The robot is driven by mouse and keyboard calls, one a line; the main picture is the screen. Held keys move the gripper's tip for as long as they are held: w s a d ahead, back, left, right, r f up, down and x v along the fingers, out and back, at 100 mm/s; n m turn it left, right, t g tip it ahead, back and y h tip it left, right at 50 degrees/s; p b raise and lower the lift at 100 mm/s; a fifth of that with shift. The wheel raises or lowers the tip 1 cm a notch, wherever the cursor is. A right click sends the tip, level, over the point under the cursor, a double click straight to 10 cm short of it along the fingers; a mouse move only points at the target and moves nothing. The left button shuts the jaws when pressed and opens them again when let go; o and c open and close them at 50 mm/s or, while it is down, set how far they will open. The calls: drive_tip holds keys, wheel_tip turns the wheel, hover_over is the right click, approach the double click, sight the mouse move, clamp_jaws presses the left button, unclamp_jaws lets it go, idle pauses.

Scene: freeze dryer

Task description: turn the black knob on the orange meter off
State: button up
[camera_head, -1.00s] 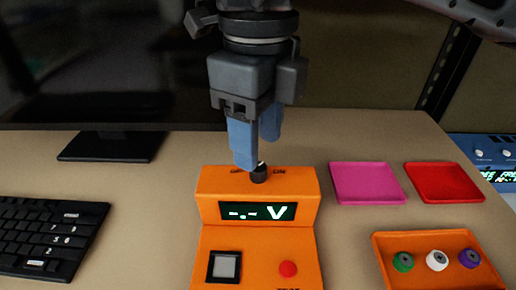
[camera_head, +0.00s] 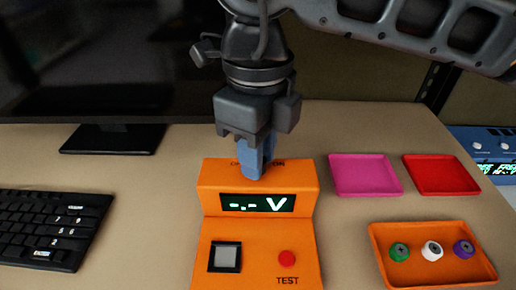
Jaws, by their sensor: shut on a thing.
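Which way the knob points cannot be seen.
A monitor (camera_head: 114,138) and keyboard (camera_head: 50,230) stand left. A pink tray (camera_head: 364,176), a red tray (camera_head: 441,175) and an orange tray (camera_head: 433,274) with green, white and purple round pieces lie right. A blue device (camera_head: 487,147) is at the far right.

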clamp_jaws()
drive_tip(key=shift+f+n+b, duration=0.2)
drive_tip(key=shift+n+b, duration=0.2)
drive_tip(key=shift+b, duration=0.35)
drive_tip(key=n+b, duration=0.1)
drive_tip(key=b, duration=0.2)
drive_tip(key=shift+f+n, duration=0.15)
drive_tip(key=shift+n, duration=0.25)
drive_tip(key=n+b, duration=0.3)
drive_tip(key=b, duration=0.2)
drive_tip(key=shift+n, duration=0.3)
drive_tip(key=n+b, duration=0.3)
drive_tip(key=n, duration=0.1)
drive_tip(key=shift+n, duration=0.3)
drive_tip(key=n, duration=0.1)
drive_tip(key=n+b, duration=0.1)
drive_tip(key=n, duration=0.1)
drive_tip(key=n+b, duration=0.1)
drive_tip(key=n, duration=0.1)
drive_tip(key=shift+r, duration=0.3)
